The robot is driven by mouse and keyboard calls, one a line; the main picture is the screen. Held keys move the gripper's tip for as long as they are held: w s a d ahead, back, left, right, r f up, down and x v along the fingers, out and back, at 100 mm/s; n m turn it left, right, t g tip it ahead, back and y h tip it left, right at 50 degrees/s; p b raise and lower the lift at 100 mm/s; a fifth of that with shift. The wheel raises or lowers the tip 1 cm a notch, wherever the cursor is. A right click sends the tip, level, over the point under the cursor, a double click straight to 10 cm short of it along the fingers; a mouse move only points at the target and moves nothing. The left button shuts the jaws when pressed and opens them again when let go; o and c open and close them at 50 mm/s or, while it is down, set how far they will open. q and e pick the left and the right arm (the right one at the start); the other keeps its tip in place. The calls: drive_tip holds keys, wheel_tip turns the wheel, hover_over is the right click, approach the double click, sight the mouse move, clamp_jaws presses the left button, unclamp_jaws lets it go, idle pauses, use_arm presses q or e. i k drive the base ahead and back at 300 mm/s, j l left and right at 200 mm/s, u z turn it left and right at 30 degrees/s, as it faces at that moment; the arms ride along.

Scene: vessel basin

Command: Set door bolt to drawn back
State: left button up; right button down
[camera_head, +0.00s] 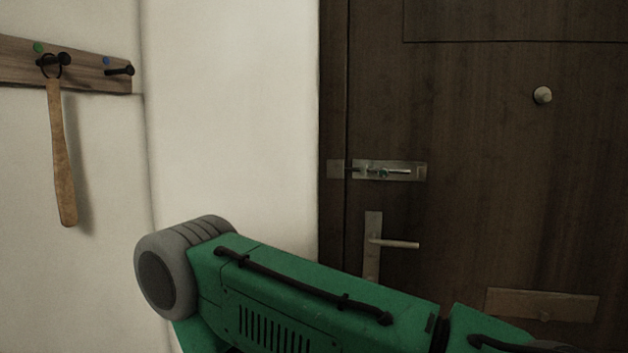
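The door bolt (383,172) is mounted on a metal plate (418,171) near the left edge of the dark wooden door (480,130). A small metal keeper plate (334,169) sits on the frame just left of it. A thin dark rod appears to span the gap toward the keeper, but it is too small to be sure how far it reaches. A small greenish knob shows at the middle of the bolt. Neither of my grippers is in view.
A lever handle (397,243) on a metal backplate sits below the bolt. A round knob (542,95) and a letter plate (542,304) are on the door. At left, a wooden-handled tool (61,150) hangs from a peg rail (22,56). The wall between is bare.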

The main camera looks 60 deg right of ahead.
sight(383, 173)
drive_tip(key=z, duration=2.2)
